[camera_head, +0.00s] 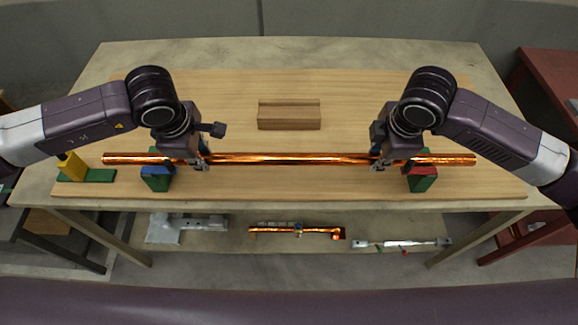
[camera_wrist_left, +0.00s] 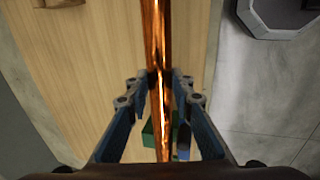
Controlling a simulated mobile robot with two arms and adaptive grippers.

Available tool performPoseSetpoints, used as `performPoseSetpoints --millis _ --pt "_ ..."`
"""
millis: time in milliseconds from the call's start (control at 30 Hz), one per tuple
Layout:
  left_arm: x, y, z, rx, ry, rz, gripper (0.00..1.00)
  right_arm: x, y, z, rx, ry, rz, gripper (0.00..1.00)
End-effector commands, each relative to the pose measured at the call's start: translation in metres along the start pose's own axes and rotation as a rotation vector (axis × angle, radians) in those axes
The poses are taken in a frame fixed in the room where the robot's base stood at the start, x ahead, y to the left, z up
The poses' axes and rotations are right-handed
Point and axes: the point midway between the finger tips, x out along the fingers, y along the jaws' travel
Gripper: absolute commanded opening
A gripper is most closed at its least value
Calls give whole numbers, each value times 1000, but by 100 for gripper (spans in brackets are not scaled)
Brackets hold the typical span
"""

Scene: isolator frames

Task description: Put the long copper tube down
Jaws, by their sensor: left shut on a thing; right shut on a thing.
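The long copper tube (camera_head: 290,159) lies level across the front of the wooden board in the head view. My left gripper (camera_head: 203,163) is shut on it left of its middle. My right gripper (camera_head: 377,164) is shut on it right of its middle. In the left wrist view the tube (camera_wrist_left: 158,40) runs between the fingers of my left gripper (camera_wrist_left: 160,85). The tube passes over a green and blue block (camera_head: 157,182) on the left and a green and red block (camera_head: 423,183) on the right. I cannot tell whether it touches them.
A grooved wooden block (camera_head: 289,116) stands on the board (camera_head: 290,85) behind the tube. A green and yellow piece (camera_head: 86,174) sits at the far left. A lower shelf (camera_head: 220,243) holds a grey fixture (camera_head: 180,228), a shorter copper piece (camera_head: 290,231) and a silver tool (camera_head: 405,243).

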Motion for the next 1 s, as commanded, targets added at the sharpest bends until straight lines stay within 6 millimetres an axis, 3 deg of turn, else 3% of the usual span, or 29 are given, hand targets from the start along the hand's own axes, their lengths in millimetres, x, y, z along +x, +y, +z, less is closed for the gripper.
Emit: performPoseSetpoints --millis 367,400,533,733,1000 --pt "13 -2 1 0 -2 7 0 13 -2 0 0 2 7 0" --pt "14 -4 0 0 0 1 24 14 -4 0 0 0 1 24" --pt "14 -4 0 0 0 0 38 14 -4 0 0 0 0 38" --pt "14 -4 0 0 0 0 39 14 -4 0 0 0 0 39" --pt "14 -4 0 0 0 0 68 14 -4 0 0 0 0 39"
